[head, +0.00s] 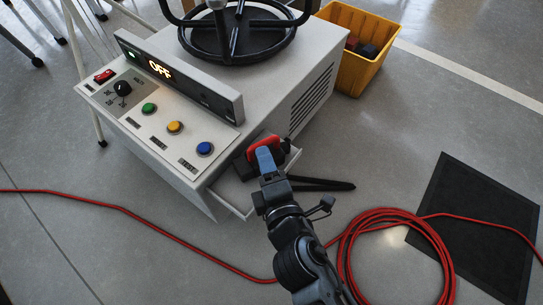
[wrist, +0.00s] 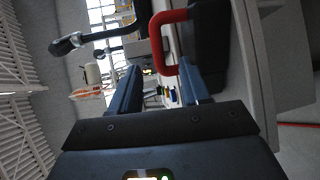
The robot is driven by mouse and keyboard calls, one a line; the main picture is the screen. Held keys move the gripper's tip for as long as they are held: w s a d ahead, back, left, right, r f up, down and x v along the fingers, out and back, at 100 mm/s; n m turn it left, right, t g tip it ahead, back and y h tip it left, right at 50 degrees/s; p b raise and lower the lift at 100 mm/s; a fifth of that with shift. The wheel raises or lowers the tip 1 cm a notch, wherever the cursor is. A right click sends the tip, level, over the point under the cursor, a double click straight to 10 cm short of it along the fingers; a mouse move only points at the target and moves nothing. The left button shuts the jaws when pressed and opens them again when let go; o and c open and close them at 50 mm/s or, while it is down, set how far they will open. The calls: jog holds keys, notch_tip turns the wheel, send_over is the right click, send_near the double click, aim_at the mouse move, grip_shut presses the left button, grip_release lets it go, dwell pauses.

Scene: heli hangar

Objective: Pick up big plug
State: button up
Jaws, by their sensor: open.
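The big plug, a black body (wrist: 208,45) with a red U-shaped handle (head: 266,146), sits in the open drawer (head: 233,193) of the white cabinet. My gripper (head: 265,158) is at the plug, its blue fingers overlapping the red handle in the head view. In the wrist view the gripper (wrist: 160,72) is open, and the red handle (wrist: 158,42) shows at the fingertips, close to the right finger. I cannot tell whether they touch. My gripper hides part of the plug in the head view.
The cabinet (head: 160,135) carries buttons, a lit OFF display (head: 160,69) and a black round frame (head: 237,40). A yellow bin (head: 358,60) stands behind. A red cable coil (head: 397,250) and a black mat (head: 480,225) lie on the floor at right.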

aim_at(259, 144)
jog(key=shift+b+x, duration=0.6)
jog(key=shift+x, duration=2.55)
jog(key=shift+c, duration=0.4)
grip_shut()
